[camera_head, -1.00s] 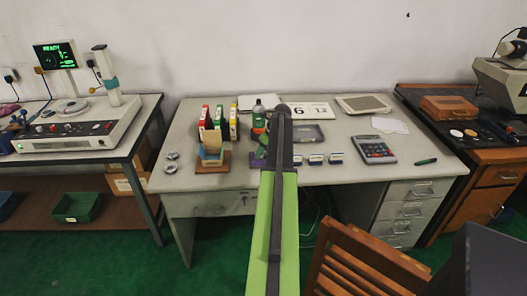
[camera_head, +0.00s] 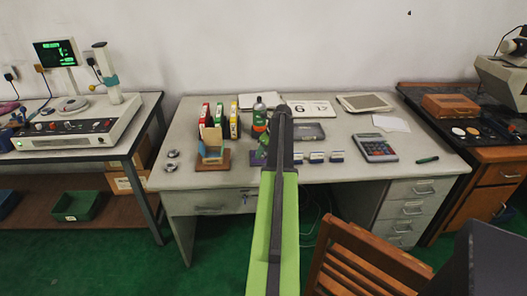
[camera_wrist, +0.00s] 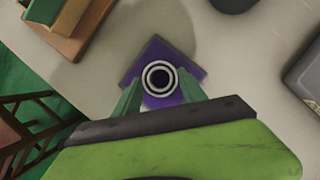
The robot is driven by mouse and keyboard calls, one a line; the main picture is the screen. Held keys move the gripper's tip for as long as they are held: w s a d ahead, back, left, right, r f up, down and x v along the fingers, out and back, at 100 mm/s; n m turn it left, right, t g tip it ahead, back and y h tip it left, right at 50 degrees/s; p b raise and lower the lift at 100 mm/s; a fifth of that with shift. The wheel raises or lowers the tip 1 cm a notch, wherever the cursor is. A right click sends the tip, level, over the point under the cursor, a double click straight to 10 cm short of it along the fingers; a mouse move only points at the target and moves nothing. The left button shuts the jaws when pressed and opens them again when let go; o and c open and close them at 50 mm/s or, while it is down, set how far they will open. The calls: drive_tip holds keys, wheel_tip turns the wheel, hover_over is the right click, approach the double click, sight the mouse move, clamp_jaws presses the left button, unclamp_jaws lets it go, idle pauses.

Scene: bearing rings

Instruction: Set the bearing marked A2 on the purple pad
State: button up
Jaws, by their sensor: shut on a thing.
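A bearing ring (camera_wrist: 146,79) with a pale rim and dark centre is between the two green fingers of my gripper (camera_wrist: 161,80) in the wrist view. My gripper is shut on it. I cannot read any mark on it. The purple pad (camera_wrist: 158,49) lies on the desk behind the ring in the picture, turned like a diamond. The ring appears over the pad's middle; I cannot tell whether it touches it.
Two other rings (camera_head: 172,153) lie at the desk's left. A wooden holder (camera_head: 213,163) stands left of the pad, with binders and a bottle (camera_head: 259,112) behind. Small blue-and-white boxes (camera_head: 317,157) and a calculator (camera_head: 376,148) are to the right.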

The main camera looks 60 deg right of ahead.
drive_tip(key=o, duration=1.6)
drive_tip(key=p+v, duration=1.6)
drive_tip(key=v, duration=0.1)
drive_tip(key=shift+r, duration=0.2)
